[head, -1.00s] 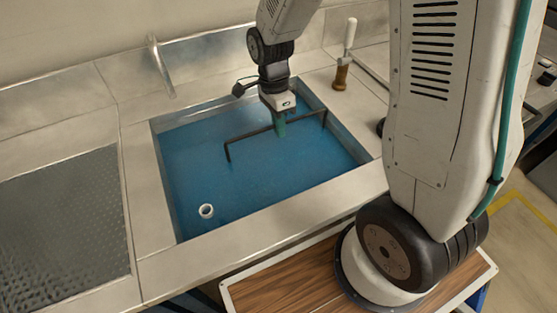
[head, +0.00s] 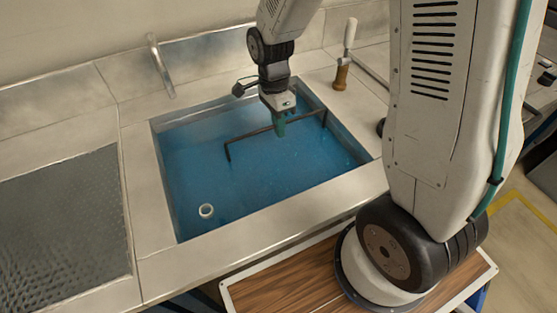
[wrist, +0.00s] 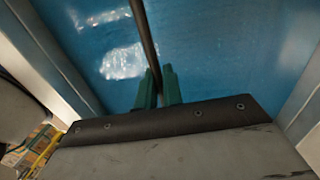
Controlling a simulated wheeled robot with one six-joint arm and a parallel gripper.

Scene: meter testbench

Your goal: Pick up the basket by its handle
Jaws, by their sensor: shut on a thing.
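The basket's dark handle (head: 248,135) stands up out of the blue water in the sink, as a bar with a bent-down end at the left and another at the right. The basket's body is hidden under the water. My gripper (head: 280,122) reaches down from above with its green fingers at the bar, right of its middle. In the wrist view the bar (wrist: 144,35) runs between the two green fingers of my gripper (wrist: 158,88), which are shut on it.
The sink's steel rim (head: 270,214) surrounds the blue water (head: 270,175). A white ring-shaped fitting (head: 206,210) shows at the near left. A tap (head: 160,66) stands behind the sink, and a lever with a wooden base (head: 341,76) stands at the back right. A textured metal panel (head: 62,225) lies left.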

